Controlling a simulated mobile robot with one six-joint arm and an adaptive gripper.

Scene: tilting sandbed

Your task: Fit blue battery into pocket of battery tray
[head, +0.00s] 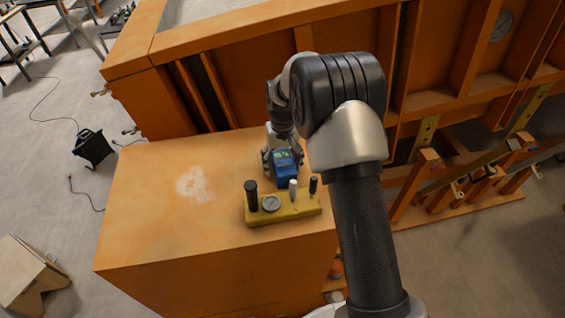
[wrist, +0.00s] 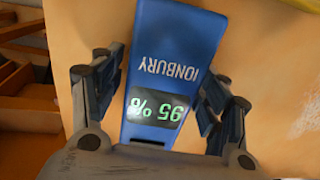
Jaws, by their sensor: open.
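The blue battery (head: 284,174) is on the orange cabinet top, just behind the yellow control block. In the wrist view the battery (wrist: 178,60) fills the middle, with the upside-down word IONBURY and a green 95 % readout. My gripper (head: 282,160) is at the battery with its jaws open. In the wrist view one finger of my gripper (wrist: 158,85) is on each side of the battery, close to its edges; I cannot tell whether they touch it. I cannot make out a battery tray or its pocket in either view.
The yellow control block (head: 283,207) with black and pale knobs and a dial stands close in front of the battery. The orange cabinet top (head: 150,220) is clear to the left, apart from a pale sand patch (head: 193,184). A large orange sandbed frame (head: 240,90) rises behind.

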